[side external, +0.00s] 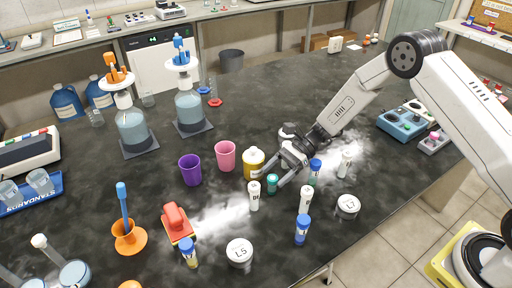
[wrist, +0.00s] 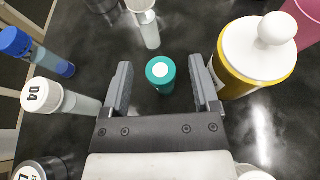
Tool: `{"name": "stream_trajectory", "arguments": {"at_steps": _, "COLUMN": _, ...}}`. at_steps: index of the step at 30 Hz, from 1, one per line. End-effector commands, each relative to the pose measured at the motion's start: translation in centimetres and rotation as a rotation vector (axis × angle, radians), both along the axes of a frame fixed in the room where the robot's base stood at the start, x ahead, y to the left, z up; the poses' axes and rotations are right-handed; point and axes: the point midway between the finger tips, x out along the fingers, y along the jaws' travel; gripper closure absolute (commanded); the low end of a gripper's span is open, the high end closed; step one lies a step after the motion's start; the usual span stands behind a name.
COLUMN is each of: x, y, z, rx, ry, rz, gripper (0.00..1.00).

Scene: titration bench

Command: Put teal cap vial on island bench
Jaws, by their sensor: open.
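The teal cap vial (side external: 272,184) stands upright on the dark island bench (side external: 330,110). In the wrist view the teal cap vial (wrist: 160,74) shows its round cap with a white dot, between the two fingers. My gripper (side external: 283,172) is low over the bench at the vial, with its fingers pointing down and left. In the wrist view my gripper (wrist: 160,85) is open, with one finger on each side of the vial and a gap on both sides. Whether a finger touches the vial is not visible in the side view.
A yellow jar with white lid (wrist: 257,55) stands close to the right finger. White-capped vials (side external: 254,196) and blue-capped vials (side external: 302,230) stand around my gripper. A pink cup (side external: 225,155) and a purple cup (side external: 190,169) are to the left.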

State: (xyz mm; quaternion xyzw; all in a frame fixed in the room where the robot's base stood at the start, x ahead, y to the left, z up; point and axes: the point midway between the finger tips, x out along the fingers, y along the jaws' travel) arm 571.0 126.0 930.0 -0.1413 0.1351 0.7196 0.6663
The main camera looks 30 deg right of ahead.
Motion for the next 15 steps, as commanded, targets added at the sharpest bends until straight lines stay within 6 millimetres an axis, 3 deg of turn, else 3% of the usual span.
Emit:
{"name": "stream_trajectory", "arguments": {"at_steps": 6, "x": 0.1, "y": 0.2, "z": 3.1, "rx": 0.0, "ry": -0.005, "rz": 0.002, "gripper": 0.22}}
{"name": "stream_trajectory", "arguments": {"at_steps": 15, "x": 0.0, "y": 0.2, "z": 6.1, "rx": 0.0, "ry": -0.003, "rz": 0.003, "gripper": 0.22}}
